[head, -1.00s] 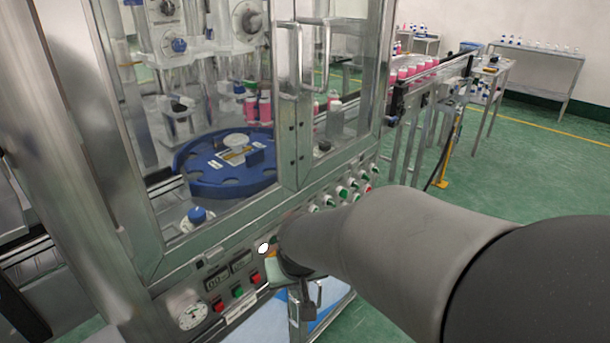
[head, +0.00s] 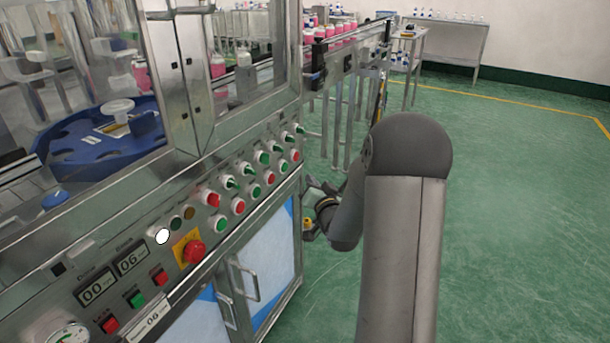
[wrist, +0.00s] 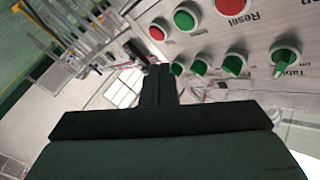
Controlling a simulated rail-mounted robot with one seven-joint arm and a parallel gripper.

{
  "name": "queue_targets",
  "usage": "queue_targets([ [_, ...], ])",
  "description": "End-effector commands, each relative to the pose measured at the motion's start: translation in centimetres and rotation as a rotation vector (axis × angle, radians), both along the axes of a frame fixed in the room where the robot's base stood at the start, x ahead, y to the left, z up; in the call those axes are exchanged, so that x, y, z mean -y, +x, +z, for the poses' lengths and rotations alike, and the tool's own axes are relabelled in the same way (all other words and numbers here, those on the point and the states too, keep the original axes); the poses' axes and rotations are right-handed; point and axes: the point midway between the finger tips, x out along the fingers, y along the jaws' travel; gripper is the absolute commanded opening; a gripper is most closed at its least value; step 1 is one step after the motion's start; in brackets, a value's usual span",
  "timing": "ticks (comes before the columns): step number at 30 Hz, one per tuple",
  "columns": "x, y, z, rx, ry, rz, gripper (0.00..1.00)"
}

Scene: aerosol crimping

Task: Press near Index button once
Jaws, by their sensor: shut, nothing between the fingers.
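The control panel (head: 185,215) of the crimping machine runs along the machine's front, with a white round button (head: 162,236) at its left part and rows of green and red buttons to the right. I cannot read which one is labelled Index. My gripper shows in the wrist view (wrist: 160,72), shut and empty, with its tips apart from the panel. In that view a red button (wrist: 232,8) lies by the word "Reset", and a green selector switch (wrist: 286,62) by the word "Table". In the head view my wrist is beyond the panel's right end, and the fingertips are not clear.
A red emergency stop (head: 194,250) on a yellow plate stands out from the panel. Two displays (head: 131,258) are left of it. Cabinet door handles (head: 245,280) stick out below. A conveyor (head: 345,45) with bottles extends at the back. The green floor (head: 500,200) is clear at right.

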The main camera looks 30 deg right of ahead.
Motion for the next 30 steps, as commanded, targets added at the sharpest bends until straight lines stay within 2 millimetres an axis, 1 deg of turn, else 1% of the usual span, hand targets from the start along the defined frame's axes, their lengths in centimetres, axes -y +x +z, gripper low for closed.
queue_targets([
  [1, 0.7, 0.0, -1.0, 0.036, 0.016, -0.003, 0.0],
  [6, 1.7, -0.1, -1.0, 0.122, 0.043, -0.003, 0.0],
  [17, 1.7, -0.2, -0.9, 0.133, 0.045, -0.003, 0.0],
  [23, 1.1, 0.6, -0.8, 0.132, 0.046, -0.001, 0.0],
  [30, -0.9, 3.2, -0.7, 0.132, 0.046, 0.0, 0.0],
])
